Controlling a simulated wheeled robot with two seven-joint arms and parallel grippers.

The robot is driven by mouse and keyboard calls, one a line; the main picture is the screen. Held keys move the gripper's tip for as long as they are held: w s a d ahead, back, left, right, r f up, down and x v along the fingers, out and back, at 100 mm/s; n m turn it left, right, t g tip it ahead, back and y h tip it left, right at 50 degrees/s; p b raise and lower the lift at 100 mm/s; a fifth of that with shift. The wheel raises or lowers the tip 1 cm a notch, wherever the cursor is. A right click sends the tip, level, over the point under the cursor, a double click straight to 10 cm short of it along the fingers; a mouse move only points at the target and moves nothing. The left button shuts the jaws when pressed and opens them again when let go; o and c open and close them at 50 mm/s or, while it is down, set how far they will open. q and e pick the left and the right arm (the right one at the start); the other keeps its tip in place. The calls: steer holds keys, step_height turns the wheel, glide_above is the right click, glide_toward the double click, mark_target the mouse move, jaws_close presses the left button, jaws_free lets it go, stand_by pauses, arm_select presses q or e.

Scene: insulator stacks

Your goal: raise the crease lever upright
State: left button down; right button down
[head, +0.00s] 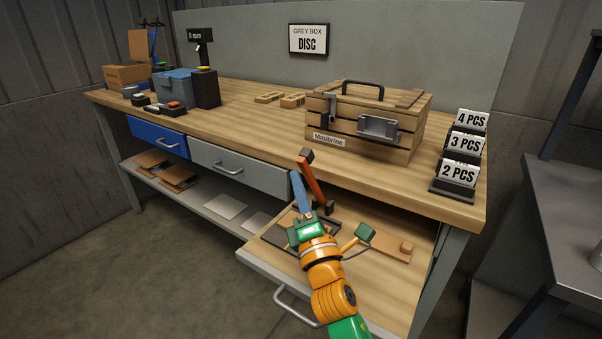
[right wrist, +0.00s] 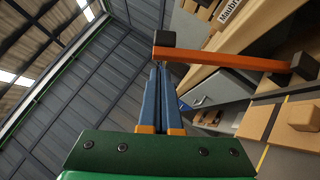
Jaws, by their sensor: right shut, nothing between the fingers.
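The crease lever is an orange bar (head: 312,182) with a black knob (head: 306,155) at its top end and a dark pivot block at its foot. It stands raised over the pulled-out drawer and leans to the left in the head view. It also crosses the right wrist view as an orange bar (right wrist: 225,58). My right gripper (head: 296,174) has its blue fingers shut and empty. Its fingertips are close beside the lever, just below the knob in the right wrist view; I cannot tell whether they touch. My left gripper is not in view.
The drawer (head: 385,293) is open below the bench and holds a dark frame and tan board with a small block (head: 407,247). A wooden crate (head: 365,120) and count signs (head: 462,146) stand on the bench above. A grey shelf (head: 575,210) stands at right.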

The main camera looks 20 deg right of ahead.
steer(key=shift+w+d+r, duration=0.25)
steer(key=shift+w+d, duration=0.05)
steer(key=shift+d, duration=0.1)
